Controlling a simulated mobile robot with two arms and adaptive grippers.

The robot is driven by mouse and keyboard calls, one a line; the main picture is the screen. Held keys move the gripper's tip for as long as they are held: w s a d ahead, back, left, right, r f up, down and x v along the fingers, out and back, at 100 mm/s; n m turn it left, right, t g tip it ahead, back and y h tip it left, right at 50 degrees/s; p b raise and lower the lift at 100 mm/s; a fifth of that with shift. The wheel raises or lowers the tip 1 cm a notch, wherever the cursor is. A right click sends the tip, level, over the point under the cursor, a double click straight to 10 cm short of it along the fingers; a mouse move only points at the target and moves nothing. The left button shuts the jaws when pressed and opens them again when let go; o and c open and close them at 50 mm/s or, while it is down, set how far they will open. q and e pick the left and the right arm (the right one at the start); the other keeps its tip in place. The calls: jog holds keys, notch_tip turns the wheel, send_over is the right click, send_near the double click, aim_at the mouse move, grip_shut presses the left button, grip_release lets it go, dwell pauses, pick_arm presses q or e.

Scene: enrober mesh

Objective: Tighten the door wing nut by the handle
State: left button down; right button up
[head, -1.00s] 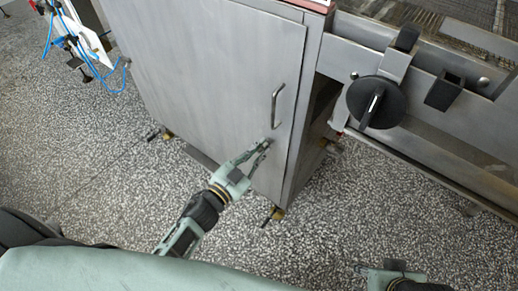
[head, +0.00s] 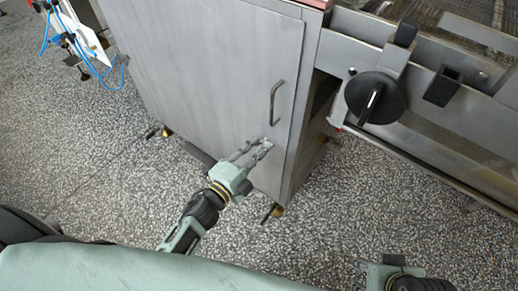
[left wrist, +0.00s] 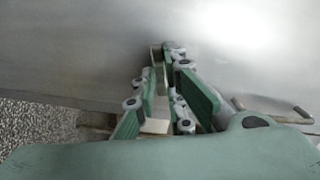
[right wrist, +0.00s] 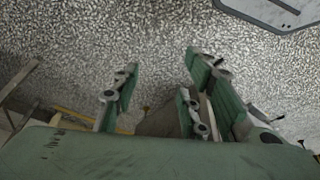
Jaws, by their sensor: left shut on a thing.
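The grey metal cabinet door (head: 205,70) is closed, with a bar handle (head: 277,102) near its right edge. My left gripper (head: 265,146) reaches the door just below the handle. It is shut on the door wing nut, which is mostly hidden between the fingertips. The left wrist view shows its fingertips (left wrist: 166,52) close together against the door face. The handle also shows in the left wrist view (left wrist: 270,114), to the right of the fingers. My right gripper (head: 362,265) is low at the right, away from the door. Its fingers (right wrist: 160,85) are apart and empty.
A black rotary knob (head: 376,98) sits on the machine frame right of the cabinet. A white panel with blue hoses (head: 88,40) stands at the far left. The speckled floor (head: 90,150) is open in front of the cabinet.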

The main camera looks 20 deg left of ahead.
pick_arm(q)
jog(key=shift+a+m+b, duration=0.1)
jog(key=shift+m+b, duration=0.2)
jog(key=shift+m, duration=1.4)
pick_arm(e)
jog(key=shift+t, duration=0.9)
jog(key=shift+w+a+r, duration=0.15)
jog(key=shift+w, duration=0.5)
jog(key=shift+w+a+r, duration=0.15)
jog(key=shift+w+a, duration=0.05)
jog(key=shift+w, duration=0.45)
jog(key=shift+w+a+r, duration=0.15)
jog(key=shift+w, duration=0.5)
pick_arm(q)
jog(key=c, duration=1.8)
grip_release()
jog(key=shift+c, duration=0.2)
pick_arm(e)
jog(key=shift+a, duration=0.1)
pick_arm(q)
jog(key=v, duration=1.2)
